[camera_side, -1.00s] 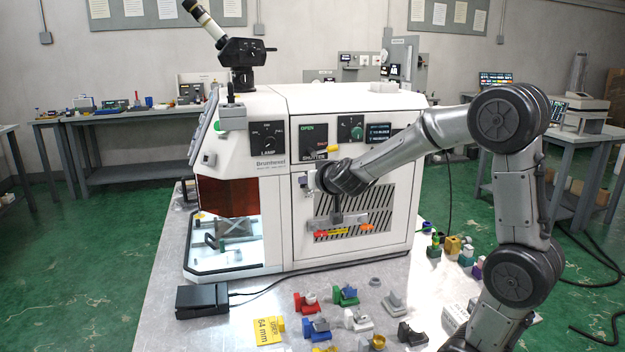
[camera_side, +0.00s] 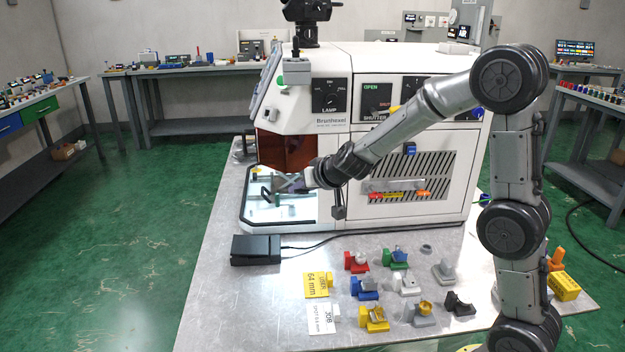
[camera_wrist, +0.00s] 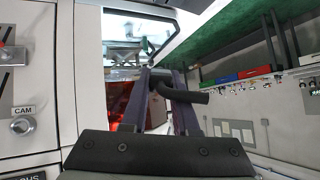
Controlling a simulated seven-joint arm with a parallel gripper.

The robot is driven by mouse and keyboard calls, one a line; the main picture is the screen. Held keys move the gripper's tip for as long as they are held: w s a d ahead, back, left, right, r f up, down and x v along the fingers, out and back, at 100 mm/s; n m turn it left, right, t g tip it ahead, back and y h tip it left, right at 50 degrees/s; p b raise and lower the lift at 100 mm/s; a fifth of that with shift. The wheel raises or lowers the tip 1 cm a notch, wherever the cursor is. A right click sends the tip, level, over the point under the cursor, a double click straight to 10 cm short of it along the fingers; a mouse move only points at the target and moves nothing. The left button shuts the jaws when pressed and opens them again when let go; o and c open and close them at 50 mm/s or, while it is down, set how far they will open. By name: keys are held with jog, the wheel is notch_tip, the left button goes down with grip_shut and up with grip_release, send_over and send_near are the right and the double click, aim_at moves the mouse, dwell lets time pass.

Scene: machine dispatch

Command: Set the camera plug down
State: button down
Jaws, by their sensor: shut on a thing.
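My gripper (camera_side: 287,186) is in front of the lit chamber at the machine's left end in the side view. In the wrist view its two dark fingers (camera_wrist: 162,76) are shut on a black, elbow-shaped piece, which I take to be the camera plug (camera_wrist: 187,96). Its bent end sticks out to the right past the finger. The plug is too small to make out in the side view. A round socket (camera_wrist: 22,125) labelled CAM is on the white panel at the left of the wrist view, apart from the plug.
The white machine (camera_side: 345,178) stands on a metal table (camera_side: 225,312). A black box (camera_side: 256,249) with a cable lies in front of it. Several coloured fixtures (camera_side: 375,318) and yellow and white cards (camera_side: 316,284) fill the front middle. Bare tabletop lies at front left.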

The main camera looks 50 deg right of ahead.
jog(key=a+f+n+g+y, duration=0.25)
jog(key=a+f, duration=0.45)
jog(key=a, duration=0.4)
jog(key=a+f+n+g+y, duration=0.1)
jog(key=a+f+g+y, duration=0.15)
jog(key=a+f, duration=0.7)
jog(key=shift+y, duration=0.3)
jog(key=shift+w+a+f, duration=0.25)
jog(key=shift+a+f, duration=0.25)
jog(key=shift+f, duration=0.35)
jog(key=shift+w+a+f, duration=0.2)
jog(key=shift+a+f, duration=0.3)
jog(key=shift+f, duration=0.35)
jog(key=c, duration=0.6)
grip_release()
jog(key=w+v, duration=0.1)
jog(key=v, duration=0.8)
jog(key=shift+s+a+r, duration=0.15)
jog(key=shift+a+r, duration=0.15)
jog(key=shift+r, duration=0.3)
jog(key=shift+d, duration=0.1)
